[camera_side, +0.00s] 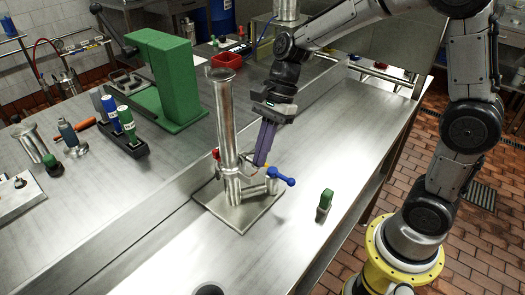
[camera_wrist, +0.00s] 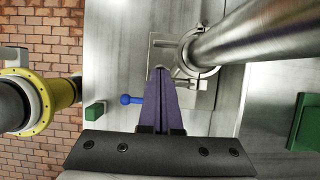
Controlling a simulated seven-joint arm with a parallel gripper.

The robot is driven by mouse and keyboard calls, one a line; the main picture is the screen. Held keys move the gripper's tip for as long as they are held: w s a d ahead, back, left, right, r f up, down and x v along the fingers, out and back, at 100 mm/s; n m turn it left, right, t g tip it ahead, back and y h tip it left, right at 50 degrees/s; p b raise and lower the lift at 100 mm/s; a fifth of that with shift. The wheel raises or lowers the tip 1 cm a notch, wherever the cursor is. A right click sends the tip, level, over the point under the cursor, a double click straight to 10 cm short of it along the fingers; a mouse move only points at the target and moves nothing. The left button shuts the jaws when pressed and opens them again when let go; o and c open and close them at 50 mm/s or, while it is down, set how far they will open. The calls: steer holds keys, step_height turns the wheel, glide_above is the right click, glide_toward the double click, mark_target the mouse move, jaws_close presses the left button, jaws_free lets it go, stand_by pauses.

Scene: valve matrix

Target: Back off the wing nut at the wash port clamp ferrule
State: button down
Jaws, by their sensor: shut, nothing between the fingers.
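A polished steel column (camera_side: 227,115) stands upright on a square steel base plate (camera_side: 212,198) on the bench. A short pipe branch (camera_side: 254,188) at its foot carries a blue-handled valve (camera_side: 283,177). The blue handle also shows in the wrist view (camera_wrist: 131,99). A clamp-like ring (camera_wrist: 188,50) surrounds the column's lower part in the wrist view. My gripper (camera_side: 259,163) points down just right of the column, its purple fingers together and empty near the branch. In the wrist view the fingertips (camera_wrist: 159,70) lie beside the ring. I cannot clearly make out the wing nut; the fingers may hide it.
A small green-topped part (camera_side: 324,204) stands on the bench at right. A green block-shaped stand (camera_side: 165,80) and a dark rack of bottles (camera_side: 126,137) are behind left. A red tray (camera_side: 227,60) sits farther back. The front bench surface is mostly clear.

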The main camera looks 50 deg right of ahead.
steer(key=shift+a+h, duration=0.25)
steer(key=shift+h, duration=0.25)
steer(key=shift+a+h, duration=0.2)
steer(key=shift+h, duration=0.3)
steer(key=shift+a+f, duration=0.25)
steer(key=shift+a, duration=0.35)
steer(key=shift+a+f, duration=0.15)
steer(key=shift+a, duration=0.05)
steer(key=shift+d, duration=0.15)
